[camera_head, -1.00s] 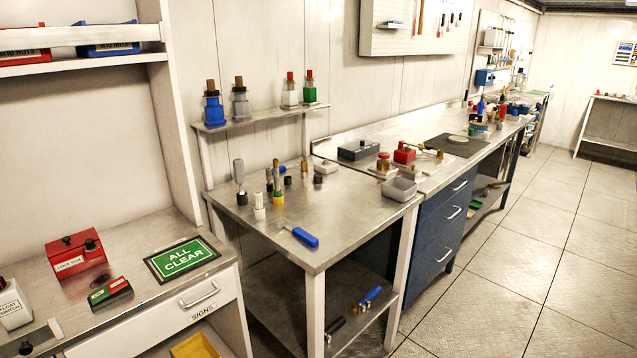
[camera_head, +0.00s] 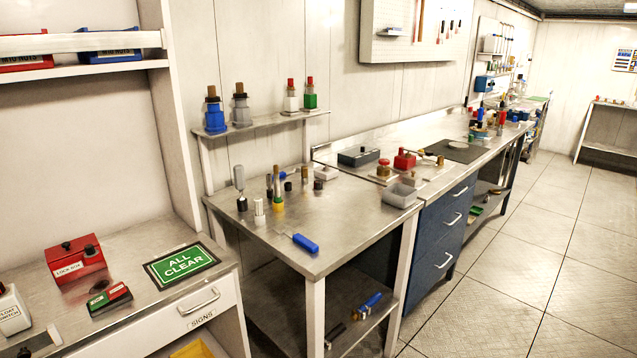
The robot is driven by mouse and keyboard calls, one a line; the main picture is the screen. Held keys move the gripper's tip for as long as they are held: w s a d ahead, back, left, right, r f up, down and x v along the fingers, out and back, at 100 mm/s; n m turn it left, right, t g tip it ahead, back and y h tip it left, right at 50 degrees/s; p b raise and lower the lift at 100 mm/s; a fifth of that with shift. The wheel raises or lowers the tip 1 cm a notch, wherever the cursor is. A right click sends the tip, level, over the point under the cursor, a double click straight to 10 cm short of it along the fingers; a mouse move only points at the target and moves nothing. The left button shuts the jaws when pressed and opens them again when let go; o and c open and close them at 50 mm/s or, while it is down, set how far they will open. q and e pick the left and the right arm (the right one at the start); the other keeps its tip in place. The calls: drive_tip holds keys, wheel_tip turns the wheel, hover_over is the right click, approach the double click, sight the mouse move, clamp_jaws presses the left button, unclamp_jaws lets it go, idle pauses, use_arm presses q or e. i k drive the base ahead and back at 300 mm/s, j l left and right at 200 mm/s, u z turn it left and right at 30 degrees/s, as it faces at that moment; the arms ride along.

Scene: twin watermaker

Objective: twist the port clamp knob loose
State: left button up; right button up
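I cannot pick out the port clamp knob with certainty. Neither of my grippers is in the head view.
A blue-handled tool (camera_head: 304,243) lies at the front. A red lock box (camera_head: 75,260) and a green ALL CLEAR sign (camera_head: 181,264) are on the left counter. The floor at right (camera_head: 500,270) is clear.

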sight(317, 184)
drive_tip(key=i+l, duration=0.15)
drive_tip(key=l, duration=0.2)
drive_tip(key=i+l+u, duration=0.1)
drive_tip(key=l, duration=0.25)
drive_tip(key=i+l, duration=0.2)
drive_tip(key=l, duration=0.15)
drive_tip(key=i+l, duration=0.15)
drive_tip(key=l, duration=0.2)
drive_tip(key=i+l+u, duration=0.1)
drive_tip(key=l, duration=0.25)
drive_tip(key=i+l, duration=0.2)
drive_tip(key=l, duration=0.15)
